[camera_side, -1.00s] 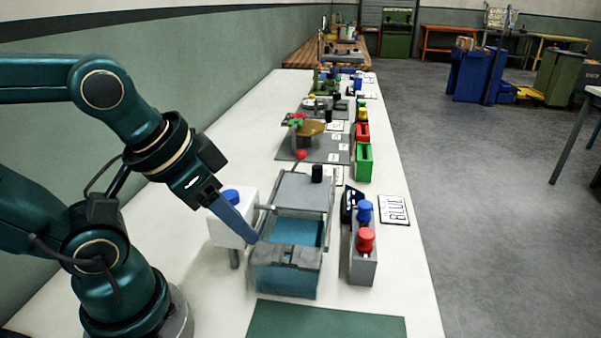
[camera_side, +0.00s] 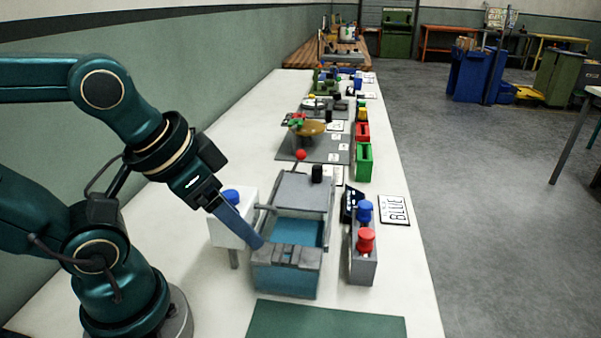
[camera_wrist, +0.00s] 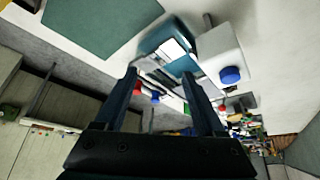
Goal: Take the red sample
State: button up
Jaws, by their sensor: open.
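A red-capped sample (camera_side: 365,241) stands upright in a grey rack (camera_side: 362,270) on the white table, in front of a blue-capped one (camera_side: 364,212). My gripper (camera_side: 261,243) points down to the right, its fingertips at the left front edge of a teal box (camera_side: 285,280) with a grey lid (camera_side: 302,192). It is left of the rack, apart from the red sample. In the wrist view, my gripper (camera_wrist: 160,76) shows two spread fingers with nothing held between them. The red cap (camera_wrist: 137,88) shows there close to the left finger. Whether the fingertips touch the box is unclear.
A white block with a blue knob (camera_side: 231,196) stands behind my gripper. A card reading BLUE (camera_side: 394,210) lies right of the rack. A green mat (camera_side: 325,321) is at the front. Red (camera_side: 362,132) and green (camera_side: 364,160) holders stand farther back.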

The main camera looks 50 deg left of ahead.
jog(key=w+r+t, duration=0.1)
jog(key=w+r, duration=0.2)
jog(key=w, duration=0.1)
jog(key=m+g, duration=0.1)
jog(key=g, duration=0.1)
send_over(366, 233)
jog(key=s, duration=0.2)
jog(key=f, duration=0.6)
jog(key=shift+s+a, duration=0.1)
jog(key=shift+a, duration=0.1)
jog(key=shift+d+f, duration=0.1)
jog(key=shift+f, duration=0.25)
jog(key=shift+h, duration=0.3)
jog(key=shift+x, duration=2.4)
